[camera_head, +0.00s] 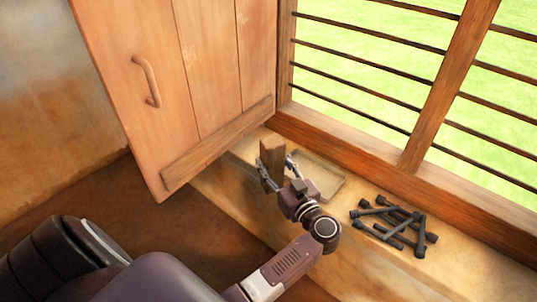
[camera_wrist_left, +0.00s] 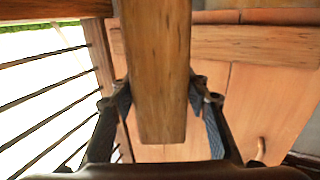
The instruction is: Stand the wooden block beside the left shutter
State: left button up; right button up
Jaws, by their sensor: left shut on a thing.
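My left gripper (camera_head: 274,172) is shut on the block, with a finger on either side. In the left wrist view the block (camera_wrist_left: 157,75) runs down the middle between the fingers (camera_wrist_left: 158,95), and the shutter (camera_wrist_left: 250,100) shows behind it. The block's lower end is hidden in the head view, so I cannot tell if it touches the sill. My right gripper is not in view.
A shallow tray (camera_head: 335,187) lies on the sill (camera_head: 365,262) just right of the block. Several dark rods (camera_head: 418,246) lie in a loose pile further right. The barred window (camera_head: 375,65) stands behind, with a wooden frame. The shutter has a handle (camera_head: 147,82).

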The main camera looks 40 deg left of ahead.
pick_arm(q)
jog(key=shift+w+a+f+n+g+y, duration=0.45)
jog(key=shift+n+g, duration=0.25)
jog(key=shift+g, duration=0.35)
jog(key=shift+w+a+f+n+g+y, duration=0.2)
jog(key=shift+w+a+f+n+g, duration=0.2)
jog(key=shift+a+f+n+g, duration=0.45)
jog(key=shift+w+a+f+n+g+y, duration=0.15)
jog(key=shift+w+n+g+y, duration=0.35)
jog(key=shift+g, duration=0.7)
jog(key=shift+a+n+g, duration=0.15)
jog(key=shift+n+g, duration=0.1)
jog(key=shift+g, duration=0.05)
jog(key=shift+a+f, duration=0.1)
